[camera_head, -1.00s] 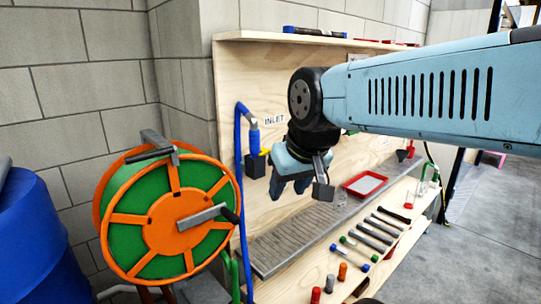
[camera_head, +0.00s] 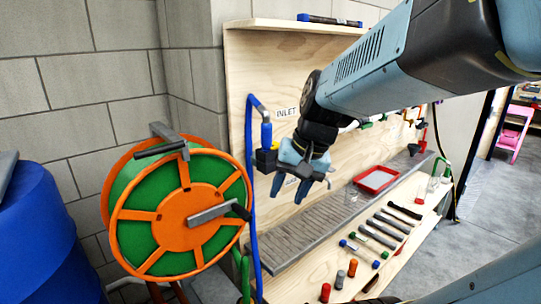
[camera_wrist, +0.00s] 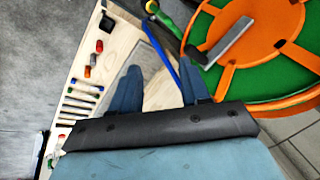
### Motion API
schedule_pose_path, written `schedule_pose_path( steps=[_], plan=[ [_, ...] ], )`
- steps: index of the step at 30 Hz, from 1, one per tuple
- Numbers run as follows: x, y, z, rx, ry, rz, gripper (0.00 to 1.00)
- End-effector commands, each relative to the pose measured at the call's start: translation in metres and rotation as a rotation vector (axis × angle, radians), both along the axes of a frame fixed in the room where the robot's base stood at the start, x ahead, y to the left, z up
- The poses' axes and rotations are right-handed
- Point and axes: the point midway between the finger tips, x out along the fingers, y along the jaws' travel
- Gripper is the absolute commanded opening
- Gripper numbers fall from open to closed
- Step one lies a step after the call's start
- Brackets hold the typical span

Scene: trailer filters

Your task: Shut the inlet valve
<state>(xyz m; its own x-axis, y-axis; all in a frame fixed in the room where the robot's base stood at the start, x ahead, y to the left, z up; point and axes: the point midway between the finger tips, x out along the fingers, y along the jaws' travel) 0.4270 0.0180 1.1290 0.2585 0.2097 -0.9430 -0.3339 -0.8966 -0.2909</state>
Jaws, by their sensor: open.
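The INLET label (camera_head: 286,112) is on the upright wooden board. Just left of it a blue hose (camera_head: 248,160) bends over into a blue fitting (camera_head: 266,134) with a black and yellow block (camera_head: 267,158) below. A valve handle cannot be made out there; my gripper partly covers that area. My gripper (camera_head: 287,192) is in front of the board, to the right of and below the block, with fingers pointing down and apart. In the wrist view my gripper (camera_wrist: 162,88) is open and empty, above the bench, with the blue hose (camera_wrist: 168,48) passing between the fingers.
An orange and green hose reel (camera_head: 180,215) with a crank stands left of the bench, close to my gripper's side. A blue barrel (camera_head: 45,235) is farther left. The bench holds a grey slatted tray (camera_head: 310,232), a red tray (camera_head: 377,180) and several small tools. Open floor lies right.

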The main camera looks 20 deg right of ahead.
Motion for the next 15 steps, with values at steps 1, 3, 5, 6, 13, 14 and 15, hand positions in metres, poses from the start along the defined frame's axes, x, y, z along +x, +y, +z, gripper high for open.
schedule_pose_path(
  steps=[1, 3, 5, 6, 13, 14, 15],
  plan=[
    [0.008, 0.000, -0.009, 0.062, 0.046, -0.061, 0.46],
    [0.019, 0.001, -0.017, 0.157, 0.097, -0.142, 0.46],
    [0.030, 0.001, -0.024, 0.240, 0.138, -0.215, 0.46],
    [0.037, 0.000, -0.028, 0.296, 0.163, -0.264, 0.46],
    [0.083, -0.016, -0.046, 0.640, 0.278, -0.550, 0.46],
    [0.090, -0.020, -0.048, 0.688, 0.289, -0.588, 0.46],
    [0.098, -0.026, -0.050, 0.751, 0.302, -0.638, 0.46]
  ],
)
